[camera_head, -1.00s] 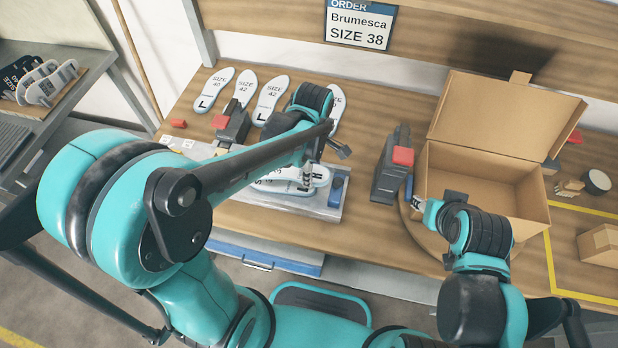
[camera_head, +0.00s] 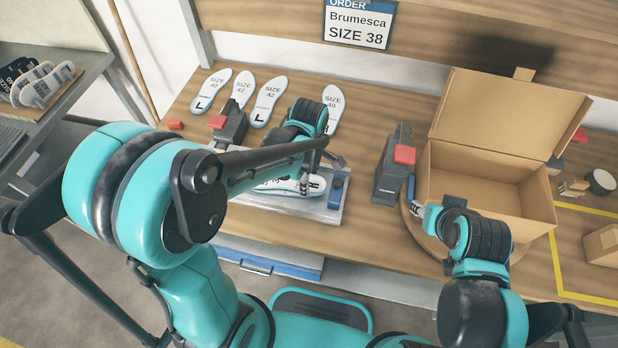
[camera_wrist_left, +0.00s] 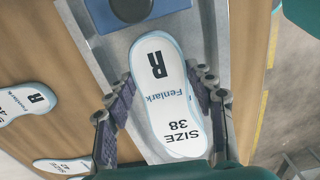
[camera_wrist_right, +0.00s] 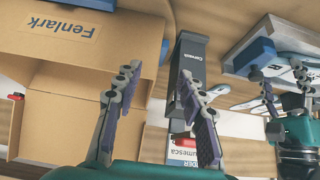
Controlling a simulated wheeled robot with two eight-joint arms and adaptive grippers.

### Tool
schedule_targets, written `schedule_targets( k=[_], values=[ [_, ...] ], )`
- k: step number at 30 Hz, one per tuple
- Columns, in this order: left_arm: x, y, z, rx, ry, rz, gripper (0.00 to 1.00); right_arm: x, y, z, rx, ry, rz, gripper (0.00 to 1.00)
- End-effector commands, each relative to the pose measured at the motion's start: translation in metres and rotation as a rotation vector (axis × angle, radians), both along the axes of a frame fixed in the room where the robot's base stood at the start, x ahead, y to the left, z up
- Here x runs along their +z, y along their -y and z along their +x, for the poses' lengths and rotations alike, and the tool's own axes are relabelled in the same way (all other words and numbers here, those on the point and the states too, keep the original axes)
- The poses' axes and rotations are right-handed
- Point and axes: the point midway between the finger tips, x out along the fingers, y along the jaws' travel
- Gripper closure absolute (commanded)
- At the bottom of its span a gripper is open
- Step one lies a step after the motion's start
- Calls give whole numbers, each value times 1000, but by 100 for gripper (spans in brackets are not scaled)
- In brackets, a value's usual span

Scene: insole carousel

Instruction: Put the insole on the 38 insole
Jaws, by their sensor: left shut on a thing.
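My left gripper (camera_head: 308,184) is shut on a white insole (camera_wrist_left: 165,92) marked R, Fenlark, SIZE 38; its fingers lie along both long sides. The insole is over the metal plate (camera_wrist_left: 115,55) and shows partly in the head view (camera_head: 280,187), behind my left arm. A pale blue edge shows around it; I cannot tell whether this is a second insole directly beneath, or whether they touch. My right gripper (camera_wrist_right: 158,82) is open and empty, its fingers apart, near the front of the open cardboard box (camera_head: 480,205).
Several other insoles (camera_head: 268,102) lie at the back of the table, marked 40 and 42. A dark device with a red top (camera_head: 392,170) stands between plate and box. A blue block (camera_head: 338,187) sits at the plate's right end. An order sign (camera_head: 358,24) reads Brumesca SIZE 38.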

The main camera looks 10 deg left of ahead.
Motion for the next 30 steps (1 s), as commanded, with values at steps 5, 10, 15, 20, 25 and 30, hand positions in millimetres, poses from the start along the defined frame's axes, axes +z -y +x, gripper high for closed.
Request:
schedule_targets(
  k=[5,10,15,20,25,30],
  values=[
    [-3,0,0,0,0,0,73,-3,0,0,0,0,0,60],
    [-3,0,0,0,0,0,25,-2,0,0,0,0,0,60],
    [-3,0,0,0,0,0,25,-2,0,0,0,0,0,60],
    [2,0,0,0,0,0,25,2,0,0,0,0,0,60],
    [28,0,0,0,0,0,25,17,0,0,0,0,0,60],
    [70,0,0,0,0,0,25,31,0,0,0,0,0,60]
  ],
)
